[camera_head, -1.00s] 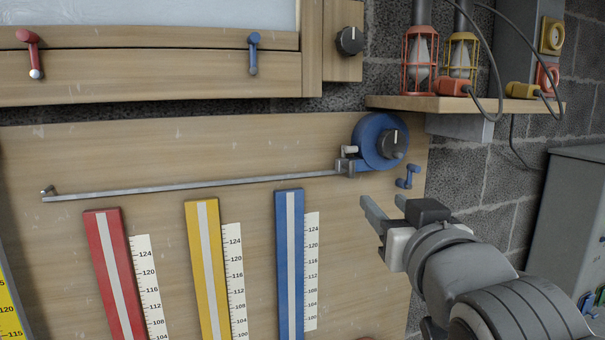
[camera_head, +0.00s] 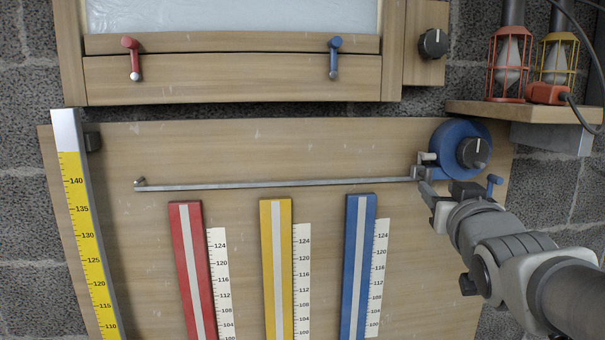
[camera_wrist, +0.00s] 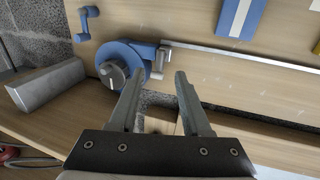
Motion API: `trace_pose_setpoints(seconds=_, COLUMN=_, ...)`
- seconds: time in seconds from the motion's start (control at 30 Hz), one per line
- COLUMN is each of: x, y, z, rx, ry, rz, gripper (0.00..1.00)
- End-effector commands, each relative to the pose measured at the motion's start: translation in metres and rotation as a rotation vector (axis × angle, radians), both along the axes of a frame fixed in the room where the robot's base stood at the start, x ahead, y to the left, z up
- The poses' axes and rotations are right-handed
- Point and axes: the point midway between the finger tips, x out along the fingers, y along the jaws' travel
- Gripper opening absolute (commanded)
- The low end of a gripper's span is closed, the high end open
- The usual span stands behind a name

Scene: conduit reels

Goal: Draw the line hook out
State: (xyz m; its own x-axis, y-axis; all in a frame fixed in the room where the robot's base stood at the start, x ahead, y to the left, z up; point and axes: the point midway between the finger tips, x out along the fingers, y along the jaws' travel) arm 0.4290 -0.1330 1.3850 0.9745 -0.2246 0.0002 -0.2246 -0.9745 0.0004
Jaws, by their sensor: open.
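The blue reel (camera_head: 455,138) with a black knob is mounted at the right end of the wooden board; it also shows in the wrist view (camera_wrist: 124,54). The line hook appears to be the small grey metal piece (camera_head: 418,172) at the reel's left side, at the right end of a thin metal rail (camera_head: 280,185). In the wrist view the piece (camera_wrist: 159,58) sits by the reel, just beyond the fingertips. My gripper (camera_head: 428,190) is open, just below the piece. In the wrist view its two fingers (camera_wrist: 158,82) are apart with nothing clearly between them.
A blue crank (camera_head: 494,184) sticks out right of the gripper. A wooden shelf (camera_head: 530,110) with caged lamps is above right. Red (camera_head: 190,250), yellow (camera_head: 276,260) and blue (camera_head: 357,260) strips with scales stand below the rail. A yellow ruler (camera_head: 85,225) is at left.

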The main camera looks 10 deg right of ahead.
Motion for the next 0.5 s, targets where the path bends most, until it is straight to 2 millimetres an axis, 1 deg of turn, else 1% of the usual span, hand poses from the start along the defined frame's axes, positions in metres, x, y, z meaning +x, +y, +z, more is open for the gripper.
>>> trace_pose_setpoints(seconds=0.03, x=0.008, y=-0.002, z=0.0, rx=0.001, ry=0.004, rz=-0.001, gripper=0.48)
trace_pose_setpoints(seconds=0.1, x=0.017, y=-0.004, z=0.0, rx=0.0, ry=0.003, rz=-0.001, gripper=0.48)
trace_pose_setpoints(seconds=0.3, x=0.04, y=-0.01, z=0.0, rx=0.0, ry=0.002, rz=-0.001, gripper=0.48)
trace_pose_setpoints(seconds=0.5, x=0.053, y=-0.012, z=0.0, rx=0.0, ry=0.001, rz=0.0, gripper=0.48)
